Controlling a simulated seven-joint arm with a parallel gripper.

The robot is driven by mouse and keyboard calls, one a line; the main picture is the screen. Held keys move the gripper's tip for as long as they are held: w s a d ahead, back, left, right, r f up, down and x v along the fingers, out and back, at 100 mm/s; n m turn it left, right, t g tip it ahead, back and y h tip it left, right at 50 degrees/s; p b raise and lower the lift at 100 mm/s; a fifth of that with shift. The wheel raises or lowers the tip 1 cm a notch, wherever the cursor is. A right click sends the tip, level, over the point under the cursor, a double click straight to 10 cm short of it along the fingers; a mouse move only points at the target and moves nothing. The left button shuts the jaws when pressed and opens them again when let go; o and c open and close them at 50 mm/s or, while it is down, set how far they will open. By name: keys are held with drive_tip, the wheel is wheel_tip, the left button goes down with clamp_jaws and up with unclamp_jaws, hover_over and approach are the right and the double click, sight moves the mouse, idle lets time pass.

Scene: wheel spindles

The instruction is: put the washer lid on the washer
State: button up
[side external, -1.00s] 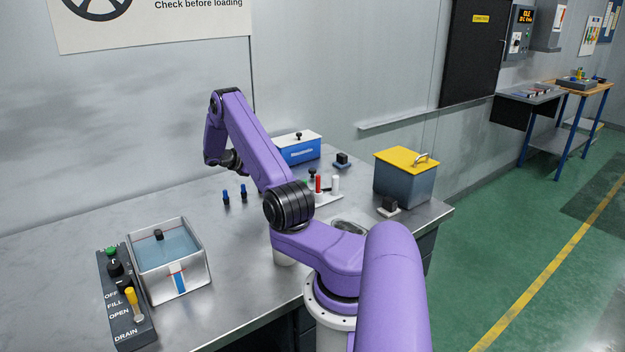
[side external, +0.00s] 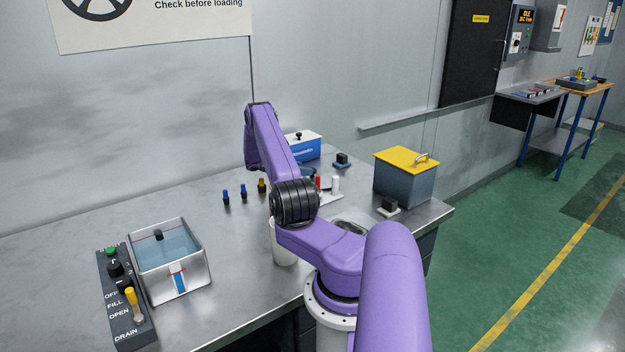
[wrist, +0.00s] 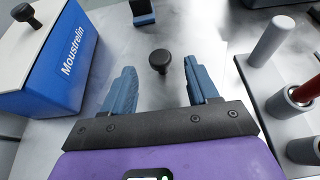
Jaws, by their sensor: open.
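My gripper (wrist: 159,68) is open in the wrist view, with its two blue fingers apart. A black round knob (wrist: 160,60) shows between the fingertips, apart from both. I cannot tell the plate under the knob, if any, from the shiny bench. In the side view my gripper is mostly hidden behind my own arm, near the blue box. A white-walled tank with blue water (side external: 168,250) stands at the left front, beside a FILL/DRAIN control panel (side external: 125,300). It looks like the washer. A small black knob (side external: 158,235) shows at its top.
A blue Moustrelin box (wrist: 68,62) with a white, knobbed lid stands left of my gripper. A grey rack with upright pegs (wrist: 270,40) is close on the right. A yellow-lidded tank (side external: 405,185) stands farther right. Small dark pegs (side external: 243,191) stand mid-bench.

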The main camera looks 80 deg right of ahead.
drive_tip(key=x, duration=0.6)
drive_tip(key=shift+r, duration=0.1)
clamp_jaws()
